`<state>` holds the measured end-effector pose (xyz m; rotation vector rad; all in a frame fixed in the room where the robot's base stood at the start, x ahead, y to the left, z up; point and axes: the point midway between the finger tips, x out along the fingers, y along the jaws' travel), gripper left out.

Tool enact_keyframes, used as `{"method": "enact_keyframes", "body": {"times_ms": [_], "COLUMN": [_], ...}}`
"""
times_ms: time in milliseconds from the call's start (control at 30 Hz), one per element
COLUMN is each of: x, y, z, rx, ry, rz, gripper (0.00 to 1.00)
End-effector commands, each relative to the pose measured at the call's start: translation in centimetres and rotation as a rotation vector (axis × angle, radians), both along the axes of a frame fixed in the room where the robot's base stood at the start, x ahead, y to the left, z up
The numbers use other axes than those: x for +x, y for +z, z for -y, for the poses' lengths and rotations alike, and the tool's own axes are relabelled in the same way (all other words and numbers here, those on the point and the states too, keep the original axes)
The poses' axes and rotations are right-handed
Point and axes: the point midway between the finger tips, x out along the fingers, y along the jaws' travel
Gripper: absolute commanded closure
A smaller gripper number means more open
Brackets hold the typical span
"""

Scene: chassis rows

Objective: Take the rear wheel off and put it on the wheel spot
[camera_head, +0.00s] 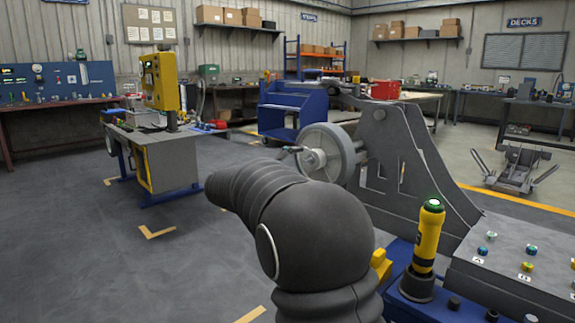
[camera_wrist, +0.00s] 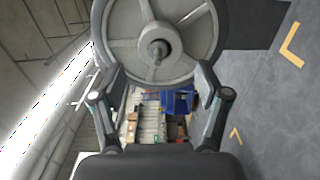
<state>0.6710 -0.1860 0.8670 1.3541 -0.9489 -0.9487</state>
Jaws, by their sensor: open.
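The rear wheel (camera_head: 340,142) is a grey spoked wheel mounted upright on the side of a dark grey chassis stand (camera_head: 402,150). In the wrist view the wheel (camera_wrist: 125,35) fills the top middle, with its hub and axle end facing the camera. My gripper (camera_wrist: 160,72) is open, its two fingers spread on either side of the wheel's lower rim. Whether the fingers touch the rim I cannot tell. In the head view my dark arm covers most of the gripper. I cannot make out a marked wheel spot.
A yellow and black tool (camera_head: 428,240) stands upright beside a grey button panel (camera_head: 515,262) at the front right. A bench with a yellow machine (camera_head: 160,82) is at the left. A blue cart (camera_head: 290,105) stands behind the wheel. The floor at the left front is clear.

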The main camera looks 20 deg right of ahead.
Motion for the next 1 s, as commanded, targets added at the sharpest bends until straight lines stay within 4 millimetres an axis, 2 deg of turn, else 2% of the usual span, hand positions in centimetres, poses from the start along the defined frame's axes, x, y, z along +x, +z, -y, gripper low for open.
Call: {"method": "enact_keyframes", "body": {"times_ms": [500,1000], "x": [1.6,2.0], "y": [-0.1,0.0], "z": [4.6,5.4], "rx": [0.0,0.0], "ry": [-0.002,0.0], "rz": [0.0,0.0], "gripper": [0.25,0.25]}}
